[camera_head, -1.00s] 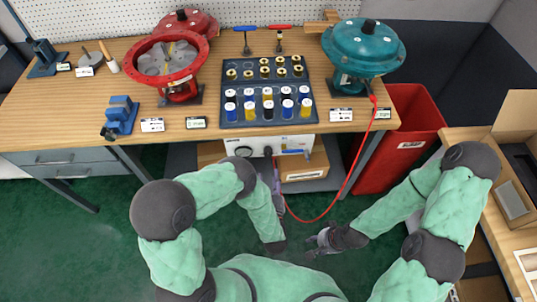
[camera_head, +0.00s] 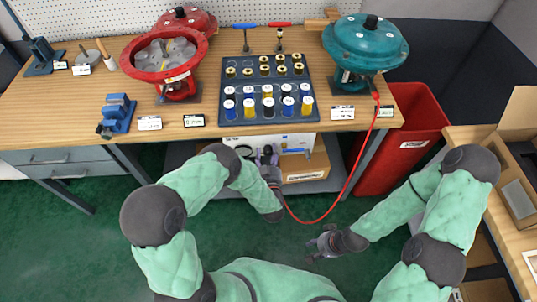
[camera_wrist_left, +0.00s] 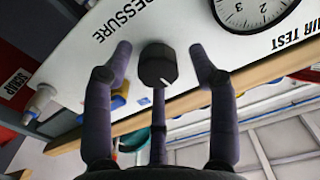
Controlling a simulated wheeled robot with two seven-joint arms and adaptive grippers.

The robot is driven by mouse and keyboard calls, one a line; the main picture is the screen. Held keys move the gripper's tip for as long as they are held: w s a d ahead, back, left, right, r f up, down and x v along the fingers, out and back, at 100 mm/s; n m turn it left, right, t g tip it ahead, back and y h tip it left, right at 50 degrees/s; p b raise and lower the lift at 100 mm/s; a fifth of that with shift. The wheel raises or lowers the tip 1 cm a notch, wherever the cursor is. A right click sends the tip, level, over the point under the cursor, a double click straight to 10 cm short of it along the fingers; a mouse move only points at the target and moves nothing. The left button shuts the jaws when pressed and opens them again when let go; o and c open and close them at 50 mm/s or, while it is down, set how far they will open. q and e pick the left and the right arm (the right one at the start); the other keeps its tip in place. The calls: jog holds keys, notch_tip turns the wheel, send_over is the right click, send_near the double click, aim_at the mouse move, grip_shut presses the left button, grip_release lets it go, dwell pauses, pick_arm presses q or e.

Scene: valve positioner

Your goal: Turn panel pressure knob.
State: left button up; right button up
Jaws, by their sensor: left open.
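The black pressure knob (camera_wrist_left: 157,66) with a white pointer line shows in the left wrist view, on the white panel beside the word PRESSURE. My left gripper (camera_wrist_left: 162,62) is open. Two of its fingers stand on either side of the knob with gaps, and a third finger is below it. In the head view my left gripper (camera_head: 266,157) is at the panel (camera_head: 300,139) under the table edge and hides the knob there. My right gripper (camera_head: 319,243) hangs empty above the floor, its fingers looking spread, apart from the panel.
A round gauge (camera_wrist_left: 252,10) sits next to the knob on the panel. A red hose (camera_head: 349,180) hangs from the teal actuator (camera_head: 365,46) to the panel area. The wooden table (camera_head: 215,92) overhangs the panel. A red bin (camera_head: 408,135) stands at right.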

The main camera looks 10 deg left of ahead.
pick_arm(q)
jog(key=c, duration=1.1)
jog(key=shift+w+r+n, duration=0.1)
jog(key=shift+n, duration=0.3)
jog(key=shift+c, duration=0.2)
